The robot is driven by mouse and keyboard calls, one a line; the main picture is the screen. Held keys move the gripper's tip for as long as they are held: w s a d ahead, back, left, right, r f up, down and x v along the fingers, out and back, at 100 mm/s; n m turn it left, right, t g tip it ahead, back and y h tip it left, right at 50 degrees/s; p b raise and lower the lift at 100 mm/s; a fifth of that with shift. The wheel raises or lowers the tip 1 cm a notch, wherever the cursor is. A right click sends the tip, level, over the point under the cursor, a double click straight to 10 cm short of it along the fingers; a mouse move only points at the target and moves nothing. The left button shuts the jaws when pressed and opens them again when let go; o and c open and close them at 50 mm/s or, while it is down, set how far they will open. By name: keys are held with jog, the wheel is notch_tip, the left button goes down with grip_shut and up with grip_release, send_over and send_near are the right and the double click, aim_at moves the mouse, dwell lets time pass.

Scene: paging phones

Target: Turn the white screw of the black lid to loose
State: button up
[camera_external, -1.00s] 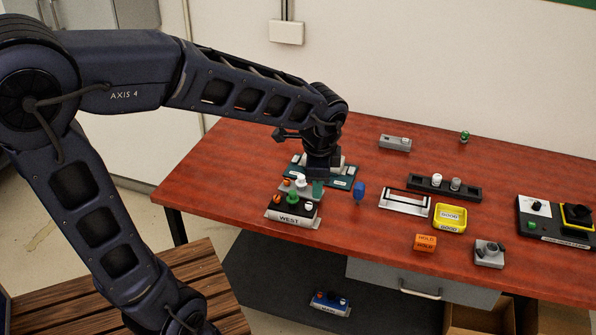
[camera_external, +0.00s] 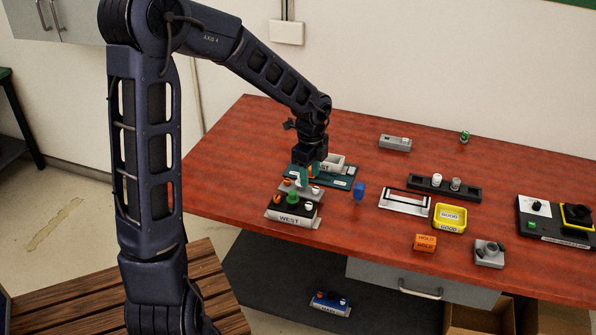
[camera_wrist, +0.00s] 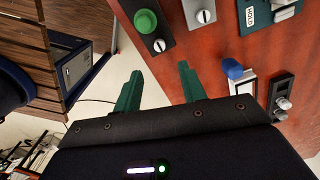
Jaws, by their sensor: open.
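The black lid (camera_external: 280,206) tops a box labelled WEST near the table's front left edge. It carries an orange knob (camera_external: 277,199), a green knob (camera_external: 292,198) and a white screw (camera_external: 309,205). In the wrist view the black lid (camera_wrist: 173,57) shows at the upper middle, with the green knob (camera_wrist: 146,21) and the slotted white screw (camera_wrist: 159,45). My gripper (camera_external: 309,174) is above and behind this lid, near the grey lid. In the wrist view my gripper (camera_wrist: 158,86) has its two green fingers apart with nothing between them, and both are clear of the screw.
A grey lid (camera_external: 285,186) with its own white screw (camera_external: 315,190) lies just behind the black one. A teal board (camera_external: 341,182) with a pale tray is behind that. A blue knob (camera_external: 359,190) stands to the right. Free tabletop lies at the far left.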

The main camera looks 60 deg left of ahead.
aim_at(310, 204)
notch_tip(310, 204, down, 10)
jog(key=shift+f, duration=0.2)
dwell(0.3)
jog(key=shift+c, duration=0.4)
grip_shut()
